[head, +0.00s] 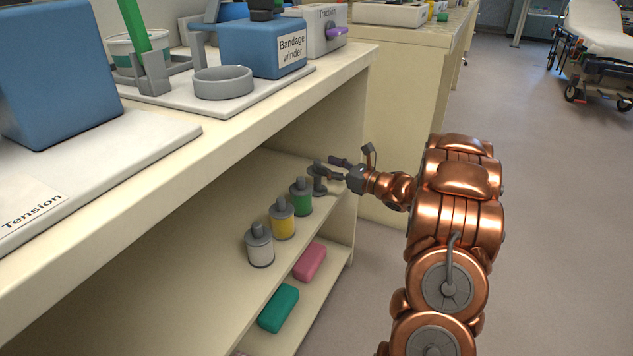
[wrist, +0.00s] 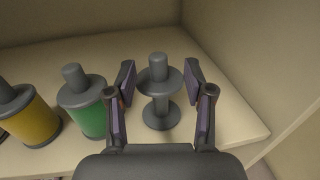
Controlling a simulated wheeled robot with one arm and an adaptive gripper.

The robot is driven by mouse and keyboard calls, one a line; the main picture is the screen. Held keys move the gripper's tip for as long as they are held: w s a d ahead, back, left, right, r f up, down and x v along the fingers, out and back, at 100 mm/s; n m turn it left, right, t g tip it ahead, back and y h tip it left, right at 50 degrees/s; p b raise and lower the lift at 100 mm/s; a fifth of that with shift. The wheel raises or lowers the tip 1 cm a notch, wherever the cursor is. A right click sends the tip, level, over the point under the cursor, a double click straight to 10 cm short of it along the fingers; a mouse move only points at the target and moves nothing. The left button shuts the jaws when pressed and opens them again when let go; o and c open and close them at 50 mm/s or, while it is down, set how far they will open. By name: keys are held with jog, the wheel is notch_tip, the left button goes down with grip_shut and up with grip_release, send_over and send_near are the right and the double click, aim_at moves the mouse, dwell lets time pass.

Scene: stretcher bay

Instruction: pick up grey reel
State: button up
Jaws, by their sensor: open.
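The grey reel (wrist: 160,88) stands upright on the shelf in the wrist view, with a knob on top, a wide upper flange and a lower flange. In the head view the grey reel (head: 319,178) is at the right end of the row on the upper shelf, partly hidden by my gripper. My gripper (head: 335,170) is open at the shelf's right end. In the wrist view my gripper (wrist: 160,82) has one finger on each side of the reel, with a visible gap on both sides.
A green reel (head: 301,197), a yellow reel (head: 283,220) and a white reel (head: 260,246) stand left of it on the shelf (wrist: 40,65). Pink (head: 310,261) and teal (head: 278,308) blocks lie on the shelf below. The counter (head: 230,125) overhangs the shelf.

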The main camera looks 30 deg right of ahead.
aim_at(317, 163)
jog(key=x, duration=0.1)
jog(key=b+x, duration=0.1)
jog(key=x, duration=0.1)
jog(key=shift+a+f, duration=0.15)
jog(key=shift+f, duration=0.2)
jog(key=shift+w+a+r, duration=0.1)
jog(key=shift+w+a, duration=0.1)
jog(key=shift+w, duration=0.35)
grip_shut()
